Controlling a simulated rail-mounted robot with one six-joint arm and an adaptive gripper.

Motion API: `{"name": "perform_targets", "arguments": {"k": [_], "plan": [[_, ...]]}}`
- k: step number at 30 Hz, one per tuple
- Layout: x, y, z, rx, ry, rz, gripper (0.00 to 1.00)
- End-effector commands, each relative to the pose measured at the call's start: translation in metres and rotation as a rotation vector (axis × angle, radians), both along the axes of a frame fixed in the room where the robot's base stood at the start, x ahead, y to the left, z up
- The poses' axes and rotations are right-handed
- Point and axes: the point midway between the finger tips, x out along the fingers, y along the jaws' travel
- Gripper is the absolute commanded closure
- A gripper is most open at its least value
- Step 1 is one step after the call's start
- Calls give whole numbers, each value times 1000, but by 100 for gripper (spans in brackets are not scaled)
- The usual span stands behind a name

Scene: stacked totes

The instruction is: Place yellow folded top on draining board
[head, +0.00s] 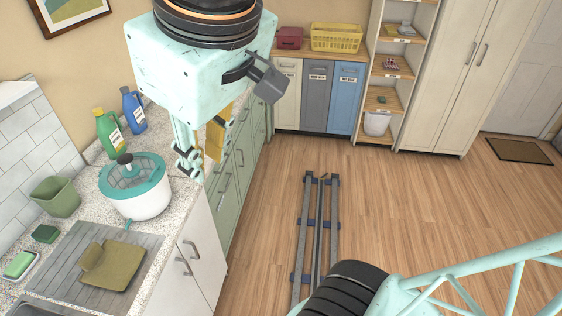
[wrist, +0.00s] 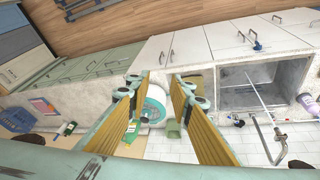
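An olive-yellow folded top (head: 122,268) lies on the grey grooved draining board (head: 75,252) at the lower left of the head view. One end of it is folded up. My gripper (head: 202,158) hangs over the counter's front edge, beyond and to the right of the top, with nothing in it. In the wrist view my gripper (wrist: 157,92) shows two yellow-padded fingers spread apart, with clear space between them.
A white and teal salad spinner (head: 140,203) stands between the draining board and my gripper. A green bin (head: 55,196), a green bottle (head: 110,133) and a blue bottle (head: 133,110) stand along the wall. The sink (wrist: 262,88) shows in the wrist view. The wooden floor is mostly clear.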

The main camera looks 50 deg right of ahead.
Motion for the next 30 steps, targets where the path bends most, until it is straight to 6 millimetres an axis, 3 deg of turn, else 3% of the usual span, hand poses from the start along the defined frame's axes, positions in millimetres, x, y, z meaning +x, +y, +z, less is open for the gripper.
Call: {"name": "perform_targets", "arguments": {"k": [3, 10, 30], "plan": [[-28, 5, -2, 49, 11, -66, 80], [-55, 12, 0, 105, 24, -142, 80], [-59, 14, 2, 114, 24, -155, 80]]}}
